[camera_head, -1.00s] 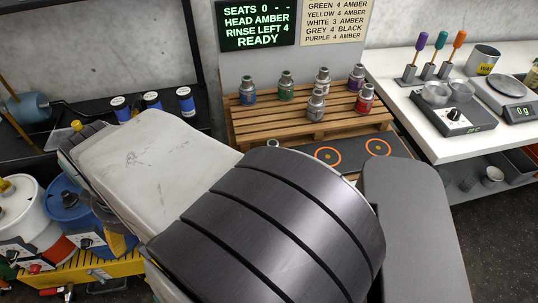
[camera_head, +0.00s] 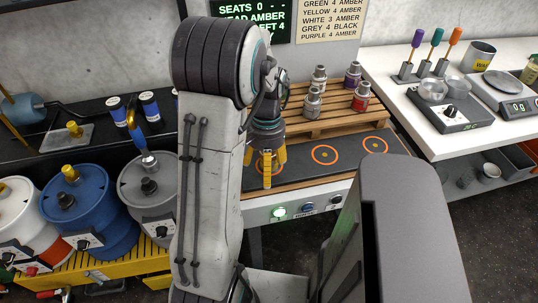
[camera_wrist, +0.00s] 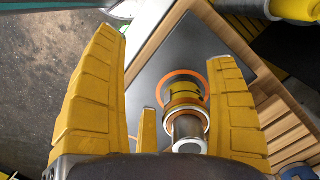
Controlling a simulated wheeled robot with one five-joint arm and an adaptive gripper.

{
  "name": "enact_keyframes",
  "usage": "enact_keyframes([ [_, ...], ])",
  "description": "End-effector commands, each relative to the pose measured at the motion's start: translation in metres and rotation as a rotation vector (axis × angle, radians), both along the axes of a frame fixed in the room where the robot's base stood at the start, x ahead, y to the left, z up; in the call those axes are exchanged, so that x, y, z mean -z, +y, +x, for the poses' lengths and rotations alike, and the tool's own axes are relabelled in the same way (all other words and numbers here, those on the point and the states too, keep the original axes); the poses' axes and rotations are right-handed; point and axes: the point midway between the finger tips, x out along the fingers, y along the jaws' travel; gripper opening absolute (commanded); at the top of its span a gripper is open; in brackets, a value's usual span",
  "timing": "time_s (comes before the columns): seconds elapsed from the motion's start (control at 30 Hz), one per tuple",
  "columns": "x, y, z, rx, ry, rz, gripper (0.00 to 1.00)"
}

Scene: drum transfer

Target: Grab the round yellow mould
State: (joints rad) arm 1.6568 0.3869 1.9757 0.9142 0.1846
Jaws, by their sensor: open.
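No plainly round yellow mould shows; the nearest match is a small metal canister with a yellow band (camera_wrist: 183,95). It stands on an orange-ringed seat of the dark plate in the wrist view. My gripper (camera_wrist: 168,60) is open, its yellow fingers spread on both sides of the canister. The right finger is close to the canister; I cannot tell whether they touch. In the head view my gripper (camera_head: 265,165) points down over the plate's left end, and the canister is hidden there.
The dark plate (camera_head: 350,158) has two free orange rings right of my gripper. Several canisters stand on the wooden rack (camera_head: 303,118) behind. Drums (camera_head: 100,213) stand at left. A white table (camera_head: 425,148) with a scale is at right.

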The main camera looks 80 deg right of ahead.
Motion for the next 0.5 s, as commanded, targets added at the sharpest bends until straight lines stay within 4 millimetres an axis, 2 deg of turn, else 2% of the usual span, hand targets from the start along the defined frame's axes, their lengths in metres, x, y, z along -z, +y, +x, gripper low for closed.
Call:
enact_keyframes([
  [0.1,-0.005,-0.034,-0.006,0.127,0.018,-0.053,0.8],
  [0.23,-0.021,-0.062,-0.008,0.295,0.033,-0.12,0.8],
  [0.33,-0.027,-0.068,-0.008,0.427,0.04,-0.136,0.8],
  [0.5,-0.027,-0.067,-0.008,0.583,0.051,-0.129,0.8],
])
